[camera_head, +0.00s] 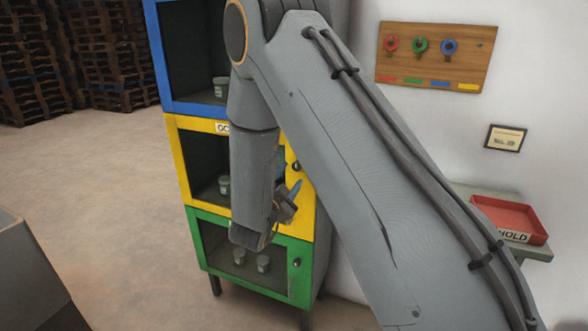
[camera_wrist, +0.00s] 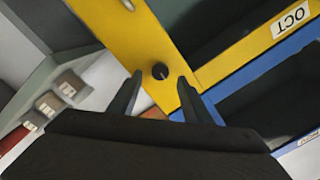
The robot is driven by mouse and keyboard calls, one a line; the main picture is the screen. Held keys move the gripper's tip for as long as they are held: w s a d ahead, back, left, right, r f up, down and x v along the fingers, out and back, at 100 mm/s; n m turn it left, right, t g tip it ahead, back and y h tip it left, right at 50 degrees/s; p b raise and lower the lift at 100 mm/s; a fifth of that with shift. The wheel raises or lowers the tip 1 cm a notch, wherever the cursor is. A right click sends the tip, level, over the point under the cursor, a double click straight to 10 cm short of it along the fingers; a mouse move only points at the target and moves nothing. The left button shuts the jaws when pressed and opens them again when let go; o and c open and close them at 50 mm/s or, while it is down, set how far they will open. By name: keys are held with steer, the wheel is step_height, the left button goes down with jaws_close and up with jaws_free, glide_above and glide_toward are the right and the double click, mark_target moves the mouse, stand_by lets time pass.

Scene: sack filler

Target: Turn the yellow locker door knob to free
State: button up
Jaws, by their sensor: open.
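The yellow locker door (camera_head: 188,123) is the middle one of a stack of three, with a dark window and a jar behind it. Its round black knob (camera_wrist: 160,71) sits on the yellow frame in the wrist view, and it also shows just right of my forearm in the head view (camera_head: 297,167). My gripper (camera_wrist: 160,82) is open, its two fingers on either side of the knob in the picture, pointing at the door. I cannot tell whether the fingertips reach the knob. In the head view my gripper (camera_head: 293,200) is partly hidden by my own arm.
A blue locker (camera_head: 155,45) is above and a green locker (camera_head: 248,285) with a knob and jars is below. A board with coloured tags (camera_head: 435,57) hangs on the wall. A red HOLD tray (camera_head: 510,217) rests on a shelf at right. Pallets (camera_head: 115,60) stand at back left; floor there is clear.

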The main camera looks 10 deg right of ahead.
mark_target(296, 168)
steer(key=shift+p+x, duration=0.55)
steer(key=shift+x, duration=1.55)
steer(key=shift+c, duration=0.6)
steer(key=c, duration=1)
